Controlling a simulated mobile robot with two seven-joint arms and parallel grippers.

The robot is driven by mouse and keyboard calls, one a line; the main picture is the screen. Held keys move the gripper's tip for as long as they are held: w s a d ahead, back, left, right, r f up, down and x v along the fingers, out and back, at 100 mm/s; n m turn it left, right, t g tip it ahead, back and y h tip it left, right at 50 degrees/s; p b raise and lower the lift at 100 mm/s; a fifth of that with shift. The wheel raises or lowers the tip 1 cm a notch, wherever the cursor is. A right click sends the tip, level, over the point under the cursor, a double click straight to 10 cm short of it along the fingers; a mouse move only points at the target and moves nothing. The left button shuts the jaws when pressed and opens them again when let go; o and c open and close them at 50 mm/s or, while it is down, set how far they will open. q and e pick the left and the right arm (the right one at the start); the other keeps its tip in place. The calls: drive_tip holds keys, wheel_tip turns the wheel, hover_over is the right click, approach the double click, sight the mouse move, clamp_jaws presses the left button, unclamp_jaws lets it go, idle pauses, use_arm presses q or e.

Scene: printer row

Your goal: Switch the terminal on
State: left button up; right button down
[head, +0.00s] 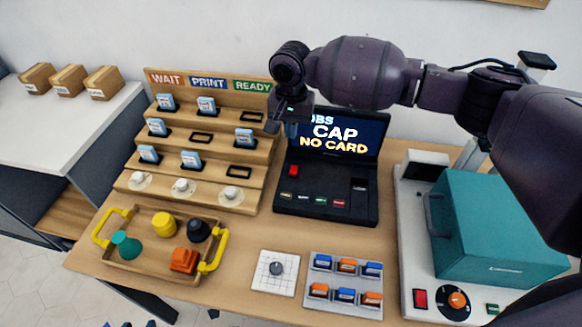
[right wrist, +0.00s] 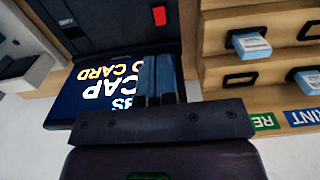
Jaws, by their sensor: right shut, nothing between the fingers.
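The black terminal (head: 328,205) stands on the wooden table. Its raised screen (head: 345,133) is lit and reads "CAP" and "NO CARD", with a word above partly hidden by my right gripper. A red switch (head: 293,171) sits at the upper left of its panel, and a row of small coloured keys runs lower down. My right gripper (head: 291,130) is shut and empty in front of the screen's left edge, above the red switch. In the right wrist view the shut fingers (right wrist: 160,62) overlap the screen (right wrist: 100,92), and the red switch (right wrist: 159,16) lies beyond them. My left gripper is not seen.
A stepped card rack (head: 205,140) stands close to the terminal's left. A tray (head: 150,262) with yellow handles holds coloured pieces. A dial plate (head: 262,283) and a block holder (head: 322,300) are in front. A teal-covered printer (head: 490,225) stands at right.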

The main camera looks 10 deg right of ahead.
sight(291, 174)
idle(0.3)
wheel_tip(291, 174, down, 13)
drive_tip(key=b, duration=0.3)
drive_tip(key=shift+f, duration=0.5)
